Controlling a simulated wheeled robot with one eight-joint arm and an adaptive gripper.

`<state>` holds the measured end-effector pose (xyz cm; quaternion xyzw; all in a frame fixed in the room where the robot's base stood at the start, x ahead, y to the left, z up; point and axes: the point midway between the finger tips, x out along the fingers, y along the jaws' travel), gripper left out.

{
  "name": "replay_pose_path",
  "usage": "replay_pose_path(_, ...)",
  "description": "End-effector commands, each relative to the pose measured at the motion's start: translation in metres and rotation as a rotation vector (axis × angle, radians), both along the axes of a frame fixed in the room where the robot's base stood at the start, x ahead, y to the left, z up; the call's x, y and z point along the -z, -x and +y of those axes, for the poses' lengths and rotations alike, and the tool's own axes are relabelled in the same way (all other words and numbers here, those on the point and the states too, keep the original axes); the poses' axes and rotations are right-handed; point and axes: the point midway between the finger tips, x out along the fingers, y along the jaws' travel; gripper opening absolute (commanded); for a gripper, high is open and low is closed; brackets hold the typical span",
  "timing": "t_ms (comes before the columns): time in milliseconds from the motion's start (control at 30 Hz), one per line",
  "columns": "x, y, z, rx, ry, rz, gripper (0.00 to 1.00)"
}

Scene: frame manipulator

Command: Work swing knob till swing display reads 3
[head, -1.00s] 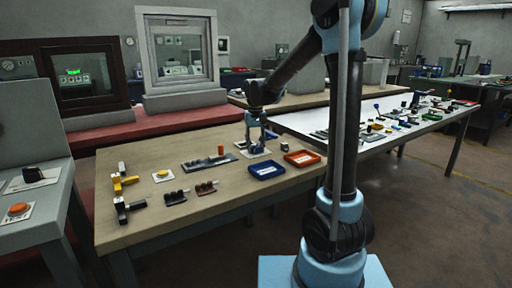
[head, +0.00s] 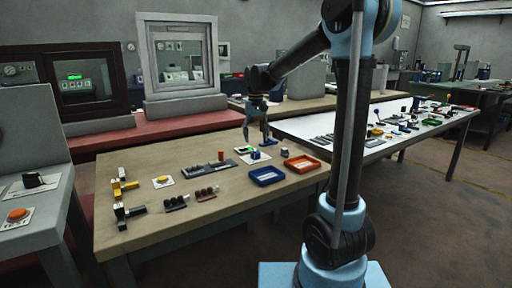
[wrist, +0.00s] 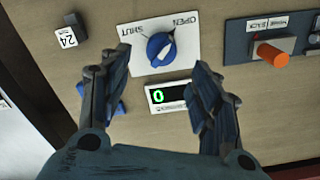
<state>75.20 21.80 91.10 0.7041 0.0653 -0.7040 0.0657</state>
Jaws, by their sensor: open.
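In the wrist view, a blue knob (wrist: 161,48) with a dark pointer stands on a white plate (wrist: 185,20) marked OPEN and SHUT, seen upside down. Below it a small display (wrist: 168,96) shows a green 0. The label "swing" is not readable on either. My gripper (wrist: 161,66) is open, with one finger on each side of the knob in the picture and nothing held. In the head view my gripper (head: 256,136) hangs above the far part of the wooden table, over the white plate (head: 252,153).
An orange knob (wrist: 272,54) on a dark slider panel lies right of the plate in the wrist view. A tag marked 24 (wrist: 68,41) is at upper left. In the head view, a blue tray (head: 267,180) and an orange tray (head: 301,168) stand near the table's edge.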

Motion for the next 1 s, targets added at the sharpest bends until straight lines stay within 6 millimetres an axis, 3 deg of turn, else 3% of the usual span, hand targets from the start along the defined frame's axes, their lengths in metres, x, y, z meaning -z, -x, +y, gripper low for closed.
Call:
replay_pose_path(100,-0.02,0.0,0.0,0.0,0.0,0.0,0.57)
replay_pose_path(333,-0.042,-0.001,0.0,0.001,0.0,0.0,0.57)
replay_pose_path(800,-0.047,0.0,-0.002,0.001,0.0,-0.001,0.57)
replay_pose_path(1000,-0.046,0.022,-0.027,0.014,-0.004,-0.012,0.57)
